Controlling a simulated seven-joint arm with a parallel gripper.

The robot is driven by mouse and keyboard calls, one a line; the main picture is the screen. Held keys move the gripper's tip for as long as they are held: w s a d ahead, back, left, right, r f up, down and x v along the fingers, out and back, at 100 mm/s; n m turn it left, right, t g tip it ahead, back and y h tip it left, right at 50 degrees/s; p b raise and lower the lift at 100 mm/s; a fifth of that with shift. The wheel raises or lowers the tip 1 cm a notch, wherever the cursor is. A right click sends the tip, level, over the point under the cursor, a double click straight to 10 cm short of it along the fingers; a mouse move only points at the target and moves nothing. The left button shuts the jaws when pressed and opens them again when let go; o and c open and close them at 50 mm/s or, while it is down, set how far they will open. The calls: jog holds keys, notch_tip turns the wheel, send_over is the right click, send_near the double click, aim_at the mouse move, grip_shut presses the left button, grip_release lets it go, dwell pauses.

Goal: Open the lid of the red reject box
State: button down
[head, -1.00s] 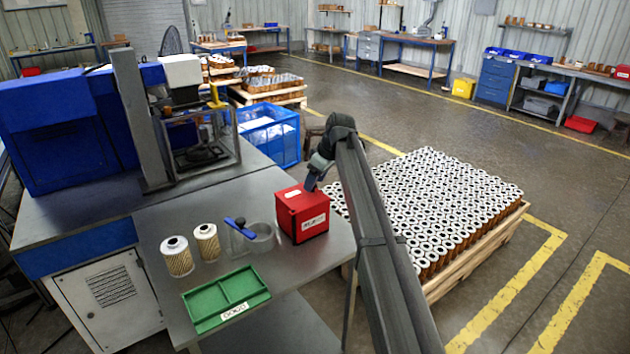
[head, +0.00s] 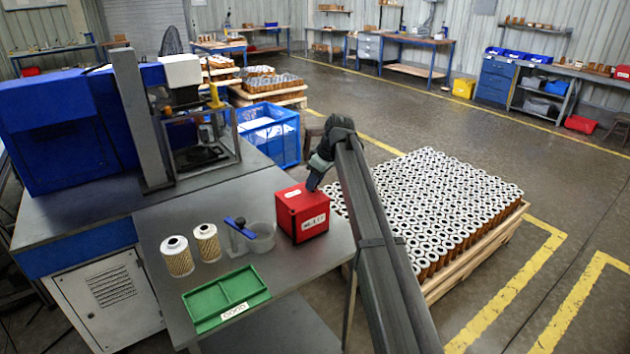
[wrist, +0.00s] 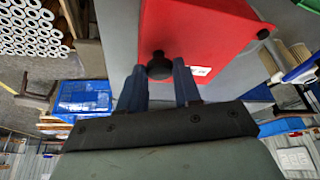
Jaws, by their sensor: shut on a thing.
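The red reject box (head: 301,213) stands at the right end of the grey table in the head view, with its lid down. In the wrist view the red lid (wrist: 195,35) fills the top middle, and a dark round knob (wrist: 159,66) sticks out at its edge. My gripper (wrist: 160,85) has its two blue fingers on either side of this knob and is shut on it.
A green tray (head: 197,308), two filter cartridges (head: 177,258) (head: 207,243), a clear cup (head: 262,238) and a blue-handled tool (head: 240,228) share the table. A pallet of many cartridges (head: 450,205) stands right of the table. A blue crate (head: 285,150) is behind.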

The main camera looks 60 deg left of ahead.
jog(key=shift+d, duration=0.1)
dwell(0.3)
jog(key=shift+w+d+m+t, duration=0.25)
jog(key=shift+d+m+t, duration=0.05)
jog(key=shift+d+m, duration=0.65)
jog(key=s+d+m+t+h, duration=0.2)
jog(key=s+d+m+t, duration=0.3)
jog(key=d+m, duration=0.8)
jog(key=shift+s+d+m, duration=0.4)
jog(key=shift+s+m, duration=0.7)
jog(key=shift+m, duration=0.65)
jog(key=c, duration=0.8)
grip_release()
